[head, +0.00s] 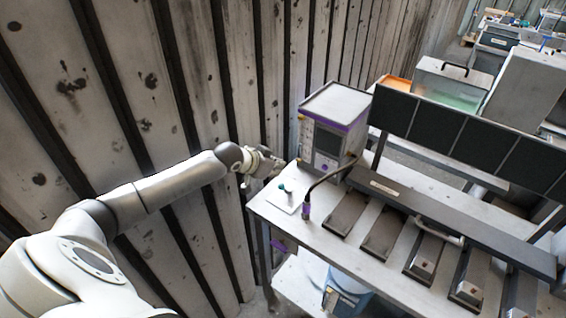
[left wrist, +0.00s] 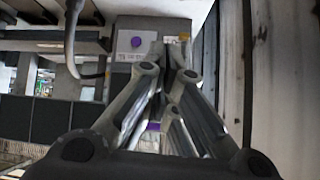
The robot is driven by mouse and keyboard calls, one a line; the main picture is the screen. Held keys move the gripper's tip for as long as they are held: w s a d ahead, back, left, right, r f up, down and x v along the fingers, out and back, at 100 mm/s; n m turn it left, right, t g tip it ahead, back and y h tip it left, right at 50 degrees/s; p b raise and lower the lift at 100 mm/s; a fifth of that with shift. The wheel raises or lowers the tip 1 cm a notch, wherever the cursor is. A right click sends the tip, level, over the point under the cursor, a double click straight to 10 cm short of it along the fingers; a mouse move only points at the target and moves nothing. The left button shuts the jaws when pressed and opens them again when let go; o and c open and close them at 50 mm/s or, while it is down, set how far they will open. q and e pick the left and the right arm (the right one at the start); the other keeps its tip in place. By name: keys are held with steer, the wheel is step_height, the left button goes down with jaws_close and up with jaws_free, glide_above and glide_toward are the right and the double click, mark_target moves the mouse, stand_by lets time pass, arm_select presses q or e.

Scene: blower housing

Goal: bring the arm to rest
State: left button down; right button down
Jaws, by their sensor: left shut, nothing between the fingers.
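My left arm comes in from the left in the head view, stretched out along the corrugated wall. Its gripper (head: 262,162) is at the left end of the workbench (head: 268,206), close to the left side of a grey box-shaped instrument (head: 327,130) with purple trim. In the left wrist view the gripper's fingers (left wrist: 172,62) are together with nothing seen between them. Beyond them is a grey face with a white label and a purple round mark (left wrist: 136,42). My right gripper does not show in either view.
The corrugated wall (head: 150,85) stands close behind my left arm. On the bench are a small white sheet with a green item (head: 286,189), a bent dark rod with a purple handle (head: 306,208) and several slanted trays (head: 383,233). A blue and white container (head: 345,297) is below.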

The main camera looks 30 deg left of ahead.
arm_select(q)
steer(key=shift+d, duration=0.1)
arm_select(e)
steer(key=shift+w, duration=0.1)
